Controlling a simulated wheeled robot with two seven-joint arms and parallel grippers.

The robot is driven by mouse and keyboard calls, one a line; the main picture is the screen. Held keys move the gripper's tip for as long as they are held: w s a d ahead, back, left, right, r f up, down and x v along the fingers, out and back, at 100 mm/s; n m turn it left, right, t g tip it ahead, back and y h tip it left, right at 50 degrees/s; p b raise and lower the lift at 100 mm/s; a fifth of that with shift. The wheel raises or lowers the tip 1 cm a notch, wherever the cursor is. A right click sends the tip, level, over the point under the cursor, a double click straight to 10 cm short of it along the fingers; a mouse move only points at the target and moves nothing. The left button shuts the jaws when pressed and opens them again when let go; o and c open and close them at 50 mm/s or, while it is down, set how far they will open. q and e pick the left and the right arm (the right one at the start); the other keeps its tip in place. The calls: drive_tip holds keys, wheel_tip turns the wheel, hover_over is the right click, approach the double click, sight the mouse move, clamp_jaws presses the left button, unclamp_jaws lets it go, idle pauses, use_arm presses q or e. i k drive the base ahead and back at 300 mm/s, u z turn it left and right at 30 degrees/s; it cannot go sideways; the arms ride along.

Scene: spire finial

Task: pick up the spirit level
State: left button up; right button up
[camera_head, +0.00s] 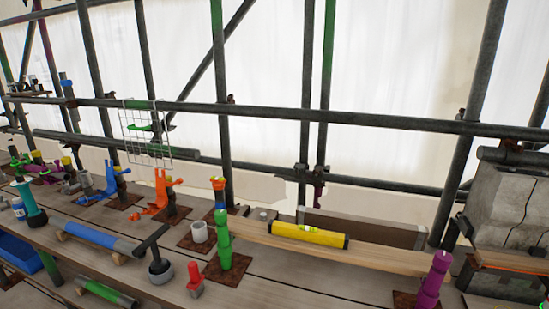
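The yellow spirit level (309,235) lies on a pale wooden plank on the work platform, right of the middle of the view. It has dark end caps and a bright yellow-green vial at its centre. Nothing covers it and nothing touches its top. Neither my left gripper nor my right gripper is in view.
Scaffold tubes (300,114) cross behind. Grey stone blocks (505,205) stand at the far right.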

sight(302, 232)
drive_tip(key=z, duration=3.15)
drive_tip(key=k, duration=0.8)
drive_tip(key=u, duration=1.25)
